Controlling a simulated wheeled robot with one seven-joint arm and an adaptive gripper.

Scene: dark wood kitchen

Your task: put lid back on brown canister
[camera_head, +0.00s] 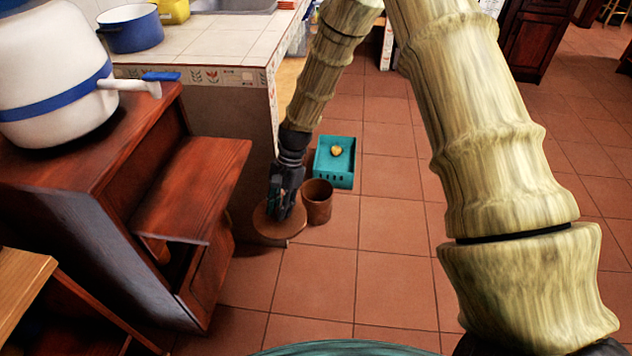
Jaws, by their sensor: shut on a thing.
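The brown canister (317,205) stands upright on the tiled floor, and its open top shows. A round, flat brown lid (270,230) is just to the left of the canister in the picture. My gripper (284,212) reaches down and is shut on the lid near its middle. The dark fingers hide part of the lid, and their exact grip on it is too small to see. I cannot tell how high the lid is above the floor, or whether its edge touches the canister.
A teal crate (334,178) with a yellow thing (336,150) in it stands right behind the canister. A dark wood cabinet (190,190) with a projecting board is at the left. A tiled counter (200,50) stands behind. The floor (395,240) right of the canister is clear.

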